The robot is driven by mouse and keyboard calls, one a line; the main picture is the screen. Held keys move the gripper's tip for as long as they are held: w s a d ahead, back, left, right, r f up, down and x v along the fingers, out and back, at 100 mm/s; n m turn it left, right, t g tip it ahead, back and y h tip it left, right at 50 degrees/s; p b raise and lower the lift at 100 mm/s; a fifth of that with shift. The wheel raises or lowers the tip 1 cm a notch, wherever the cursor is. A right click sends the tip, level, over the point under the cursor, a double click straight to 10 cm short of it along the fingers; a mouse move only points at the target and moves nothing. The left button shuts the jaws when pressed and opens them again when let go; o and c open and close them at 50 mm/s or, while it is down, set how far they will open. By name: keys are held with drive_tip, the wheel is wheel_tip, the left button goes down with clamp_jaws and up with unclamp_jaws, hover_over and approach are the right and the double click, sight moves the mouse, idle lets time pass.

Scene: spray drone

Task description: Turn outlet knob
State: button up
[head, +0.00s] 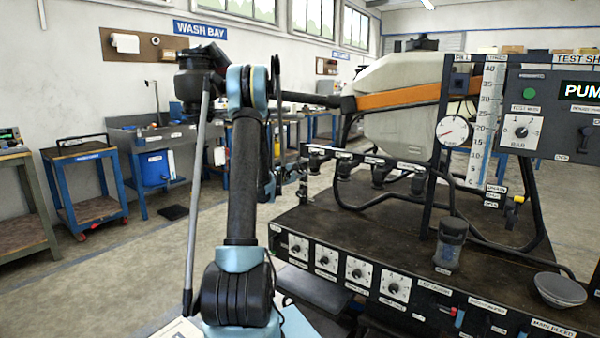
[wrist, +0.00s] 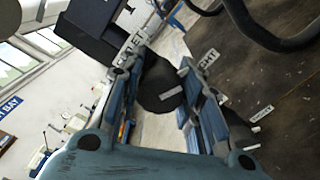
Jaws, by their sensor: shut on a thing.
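My gripper (wrist: 161,88) is shut on a black rounded knob (wrist: 158,78), with one blue finger on each side of it. Its markings are hidden, so I cannot tell how far it is turned. In the head view my gripper is mostly hidden behind my arm, near the left end of the labelled rail on the bench. Several black fittings hang along that rail, including one (head: 380,172) near its middle.
A dark-topped test bench (head: 330,222) carries several dials (head: 358,271) on its front, a clear-sided cup (head: 450,246) and a grey dish (head: 560,290). Dark hoses curve close by in the wrist view. A blue cart (head: 88,185) stands left, with open floor between.

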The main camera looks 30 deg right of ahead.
drive_tip(key=shift+s+m, duration=0.1)
drive_tip(key=shift+m, duration=0.5)
drive_tip(key=o, duration=1.1)
drive_tip(key=shift+a, duration=0.1)
drive_tip(key=v, duration=1.1)
drive_tip(key=shift+s+a+f, duration=0.1)
drive_tip(key=shift+a, duration=0.3)
